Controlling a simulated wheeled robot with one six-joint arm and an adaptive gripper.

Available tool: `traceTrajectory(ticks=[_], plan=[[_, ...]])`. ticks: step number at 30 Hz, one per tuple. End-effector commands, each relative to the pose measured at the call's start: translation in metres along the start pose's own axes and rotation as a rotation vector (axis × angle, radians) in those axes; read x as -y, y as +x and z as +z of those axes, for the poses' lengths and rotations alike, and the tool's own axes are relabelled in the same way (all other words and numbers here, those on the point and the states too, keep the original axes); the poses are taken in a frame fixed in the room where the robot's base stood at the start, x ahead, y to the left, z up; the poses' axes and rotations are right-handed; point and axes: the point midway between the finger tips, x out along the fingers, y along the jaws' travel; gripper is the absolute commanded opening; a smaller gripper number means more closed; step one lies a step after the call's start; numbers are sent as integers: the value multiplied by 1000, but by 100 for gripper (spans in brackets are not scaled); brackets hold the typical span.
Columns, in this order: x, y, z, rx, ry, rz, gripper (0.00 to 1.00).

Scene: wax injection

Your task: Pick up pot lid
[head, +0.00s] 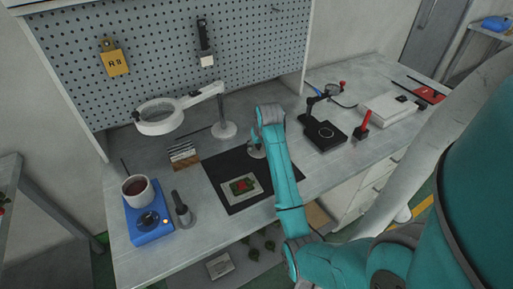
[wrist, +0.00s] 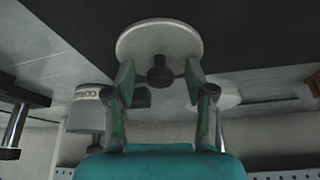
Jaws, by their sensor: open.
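The pot lid (wrist: 160,38) is a pale round disc with a dark knob (wrist: 160,72) in the wrist view. It lies on the black mat. My gripper (wrist: 159,80) is open, with one green finger on each side of the knob and a visible gap to it. In the head view the lid (head: 257,152) shows only partly beside my arm, which hides the rest. The pot (head: 138,190), holding brown wax, stands uncovered on the blue heater (head: 150,226) at the left end of the bench.
A small tray with a green and red piece (head: 243,187) lies on the mat (head: 226,165) near the lid. A magnifier lamp (head: 160,117) stands behind. A dark metal tool (head: 182,212) stands beside the heater. A black device (head: 325,134) stands to the right.

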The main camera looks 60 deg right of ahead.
Motion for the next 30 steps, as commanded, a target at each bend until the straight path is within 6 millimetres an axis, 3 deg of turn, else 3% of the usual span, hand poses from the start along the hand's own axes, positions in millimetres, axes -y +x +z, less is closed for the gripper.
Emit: traceTrajectory(ticks=[1,6,8,20,30], plan=[[0,0,0,0,0,0,54],[0,0,0,0,0,0,12],[0,0,0,1,0,0,0],[0,-7,-4,0,0,0,0],[0,-62,-29,-4,-1,0,0]])
